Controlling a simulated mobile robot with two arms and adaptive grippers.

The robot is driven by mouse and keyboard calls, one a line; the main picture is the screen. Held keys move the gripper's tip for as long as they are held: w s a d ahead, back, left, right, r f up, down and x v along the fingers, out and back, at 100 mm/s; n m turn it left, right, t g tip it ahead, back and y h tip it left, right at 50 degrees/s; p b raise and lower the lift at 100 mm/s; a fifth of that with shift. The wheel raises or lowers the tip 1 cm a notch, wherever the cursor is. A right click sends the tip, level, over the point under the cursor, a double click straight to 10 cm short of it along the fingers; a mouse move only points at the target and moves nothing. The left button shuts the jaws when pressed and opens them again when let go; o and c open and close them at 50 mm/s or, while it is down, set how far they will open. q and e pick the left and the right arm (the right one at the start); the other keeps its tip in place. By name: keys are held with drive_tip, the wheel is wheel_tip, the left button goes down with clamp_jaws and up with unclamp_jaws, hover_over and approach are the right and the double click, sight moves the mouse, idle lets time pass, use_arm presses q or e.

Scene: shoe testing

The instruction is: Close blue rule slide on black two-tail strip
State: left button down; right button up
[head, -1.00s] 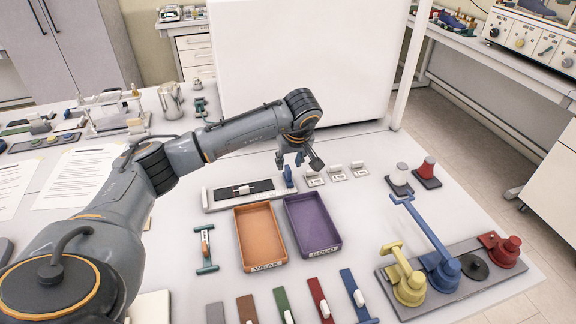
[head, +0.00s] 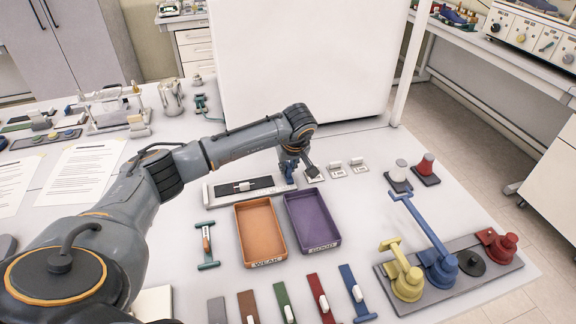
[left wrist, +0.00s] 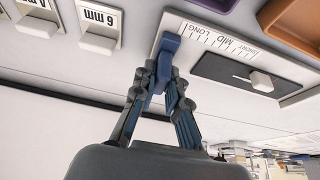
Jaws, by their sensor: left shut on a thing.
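A pale rule (head: 209,195) lies behind the two trays, with the black strip (head: 262,185) on it. In the left wrist view the rule (left wrist: 187,27) shows LONG, MID and SHORT marks, and the black strip (left wrist: 225,72) carries a white tab (left wrist: 261,80). The blue slide (left wrist: 168,46) sits at the LONG end, apart from the strip. My left gripper (left wrist: 162,85) is shut on the blue slide, with a finger on each side; in the head view the gripper (head: 289,178) is at the rule's right end. My right gripper is not in view.
An orange tray (head: 239,238) and a purple tray (head: 328,238) stand just in front of the rule. Small white labelled blocks (head: 335,171) stand to its right. Several coloured strips (head: 282,303) lie at the front. Yellow, blue and red weights (head: 440,270) stand at the right.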

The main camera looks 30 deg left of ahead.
use_arm(q)
drive_tip(key=s+a, duration=0.3)
drive_tip(key=s, duration=0.1)
drive_tip(key=shift+a+b, duration=0.3)
drive_tip(key=shift+b, duration=0.05)
drive_tip(key=shift+d, duration=0.1)
drive_tip(key=c, duration=1.4)
unclamp_jaws()
drive_tip(key=shift+o, duration=0.2)
drive_tip(key=shift+r, duration=0.1)
drive_tip(key=v, duration=1.1)
drive_tip(key=shift+d+r, duration=0.15)
drive_tip(key=shift+r, duration=0.2)
drive_tip(key=shift+s, duration=0.15)
